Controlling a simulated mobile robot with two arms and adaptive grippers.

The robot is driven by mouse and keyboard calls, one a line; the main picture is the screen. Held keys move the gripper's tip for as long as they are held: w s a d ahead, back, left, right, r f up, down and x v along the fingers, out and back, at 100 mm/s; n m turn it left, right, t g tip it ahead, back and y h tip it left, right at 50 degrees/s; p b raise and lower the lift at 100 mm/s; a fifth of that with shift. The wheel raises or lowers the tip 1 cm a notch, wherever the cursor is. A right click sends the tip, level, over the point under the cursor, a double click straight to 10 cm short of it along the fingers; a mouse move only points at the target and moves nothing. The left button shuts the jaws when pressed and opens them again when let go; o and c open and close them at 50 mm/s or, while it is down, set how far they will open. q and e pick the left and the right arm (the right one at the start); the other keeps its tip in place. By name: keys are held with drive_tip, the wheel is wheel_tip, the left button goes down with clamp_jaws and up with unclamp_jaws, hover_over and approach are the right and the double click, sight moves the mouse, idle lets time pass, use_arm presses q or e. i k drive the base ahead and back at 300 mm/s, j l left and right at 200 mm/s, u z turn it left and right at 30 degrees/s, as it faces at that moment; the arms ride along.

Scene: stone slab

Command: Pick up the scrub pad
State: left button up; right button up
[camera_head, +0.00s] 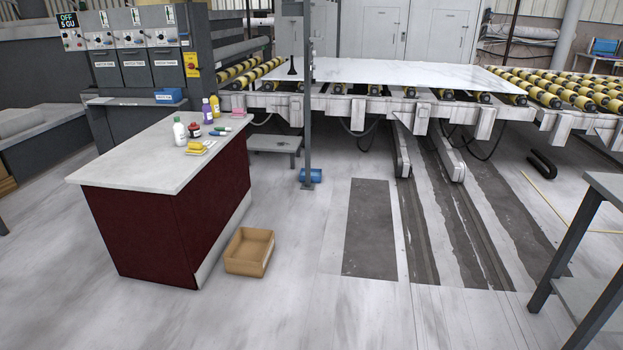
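Small cleaning items sit at the far right part of a pale counter (125,160) with a dark red front. A small yellow block (196,146) lies there, with a flat pale yellow piece (208,150) beside it. A small pink block (238,112) lies farther back. I cannot tell which of these is the scrub pad. Nearby stand a white bottle (179,130) with a green cap, a dark red jar (195,131) and purple bottles (207,112). Green and blue items (220,131) lie to the right. Neither of my grippers is in view.
An open cardboard box (249,252) sits on the floor right of the counter. A grey post (307,90) stands beyond it, before a roller conveyor bearing a stone slab (390,72). A grey table (605,187) is at right. The floor in front is clear.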

sight(236, 113)
drive_tip(key=i+z, duration=0.3)
drive_tip(key=i, duration=3.65)
drive_tip(key=i+u, duration=0.2)
drive_tip(key=i, duration=0.25)
drive_tip(key=i+u, duration=0.25)
drive_tip(key=i, duration=0.2)
drive_tip(key=i+l+u, duration=0.2)
drive_tip(key=i, duration=0.25)
drive_tip(key=i+l+u, duration=0.25)
drive_tip(key=i, duration=0.15)
